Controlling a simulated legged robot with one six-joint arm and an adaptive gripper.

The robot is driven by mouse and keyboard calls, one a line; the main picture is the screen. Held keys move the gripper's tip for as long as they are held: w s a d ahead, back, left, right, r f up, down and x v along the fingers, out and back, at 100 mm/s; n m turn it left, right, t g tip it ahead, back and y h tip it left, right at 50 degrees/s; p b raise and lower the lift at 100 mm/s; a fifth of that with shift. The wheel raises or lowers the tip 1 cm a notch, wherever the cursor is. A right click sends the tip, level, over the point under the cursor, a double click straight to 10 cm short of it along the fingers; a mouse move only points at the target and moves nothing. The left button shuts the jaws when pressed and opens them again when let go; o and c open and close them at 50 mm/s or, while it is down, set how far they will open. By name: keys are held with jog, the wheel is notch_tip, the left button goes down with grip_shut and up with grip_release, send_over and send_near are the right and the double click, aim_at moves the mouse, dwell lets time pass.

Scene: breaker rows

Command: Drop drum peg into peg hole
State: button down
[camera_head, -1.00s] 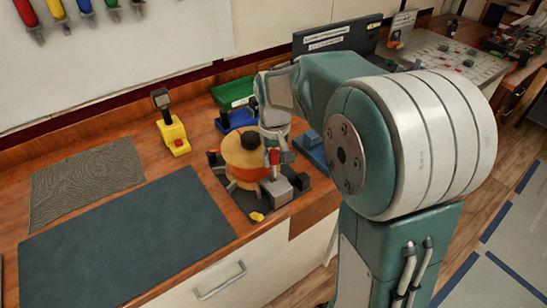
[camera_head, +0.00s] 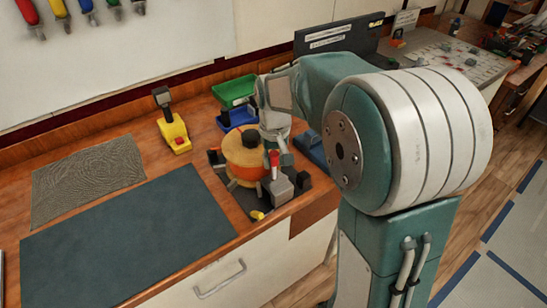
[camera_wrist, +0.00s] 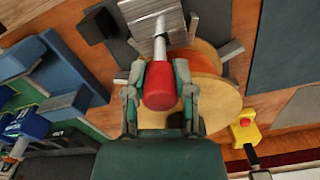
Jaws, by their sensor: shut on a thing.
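The drum (camera_head: 240,173) is a tan and orange cylinder with a round top, on a dark base plate at the counter's right end. The drum peg (camera_head: 274,158) has a red head and a pale metal shaft. In the wrist view my gripper (camera_wrist: 160,72) is shut on the red head of the peg (camera_wrist: 161,88). The shaft points to a grey metal block (camera_wrist: 157,20), which stands beside the drum in the head view (camera_head: 282,188). The peg hole is hidden, so I cannot tell whether the shaft tip is inside it. The drum shows behind the peg in the wrist view (camera_wrist: 222,100).
A green bin (camera_head: 234,90) and a blue bin (camera_head: 237,116) stand behind the drum. A yellow stand with a red button (camera_head: 175,137) is at the left. A dark mat (camera_head: 125,232) and a textured mat (camera_head: 88,178) lie flat and clear.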

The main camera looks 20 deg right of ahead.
aim_at(273, 178)
jog(key=shift+r, duration=0.3)
dwell(0.5)
jog(key=shift+a, duration=0.15)
dwell(0.8)
jog(key=shift+f, duration=2.6)
jog(key=shift+c, duration=1.8)
grip_release()
